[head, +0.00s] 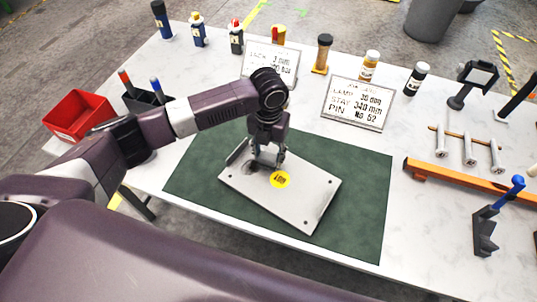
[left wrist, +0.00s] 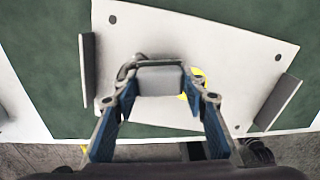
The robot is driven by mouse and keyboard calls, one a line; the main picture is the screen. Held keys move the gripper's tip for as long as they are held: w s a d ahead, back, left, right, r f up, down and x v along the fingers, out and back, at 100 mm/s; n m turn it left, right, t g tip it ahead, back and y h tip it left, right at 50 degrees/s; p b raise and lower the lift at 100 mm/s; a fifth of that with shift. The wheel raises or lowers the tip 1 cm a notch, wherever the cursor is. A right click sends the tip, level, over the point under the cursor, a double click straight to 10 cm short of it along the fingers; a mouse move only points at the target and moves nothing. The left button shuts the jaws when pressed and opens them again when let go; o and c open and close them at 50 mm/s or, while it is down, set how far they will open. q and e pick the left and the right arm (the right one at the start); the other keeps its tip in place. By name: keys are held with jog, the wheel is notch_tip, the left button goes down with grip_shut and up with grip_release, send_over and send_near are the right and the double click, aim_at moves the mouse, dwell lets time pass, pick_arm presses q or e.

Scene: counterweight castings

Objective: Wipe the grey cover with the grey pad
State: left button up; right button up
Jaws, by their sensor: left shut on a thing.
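The grey cover (head: 305,200) is a flat light plate with holes near its corners and a round yellow label (head: 280,179). It lies at an angle on the green mat (head: 360,215). In the left wrist view the cover (left wrist: 215,45) fills the middle, with a dark upright strip at each side. My left gripper (head: 268,160) points down over the far left part of the cover. In the wrist view it (left wrist: 158,95) is shut on the grey pad (left wrist: 160,80). The pad appears at the cover's surface; contact is not clear. My right gripper is not in view.
Two lettered signs (head: 357,104) and several bottles stand along the far side of the white table (head: 150,75). A red bin (head: 78,115) and dark pen holder are at left. An orange rail (head: 470,188), metal pins and a blue-handled clamp (head: 488,225) are at right.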

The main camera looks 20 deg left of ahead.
pick_arm(q)
jog(key=shift+f+b, duration=0.45)
jog(key=shift+f, duration=0.55)
dwell(0.6)
jog(key=shift+a, duration=0.1)
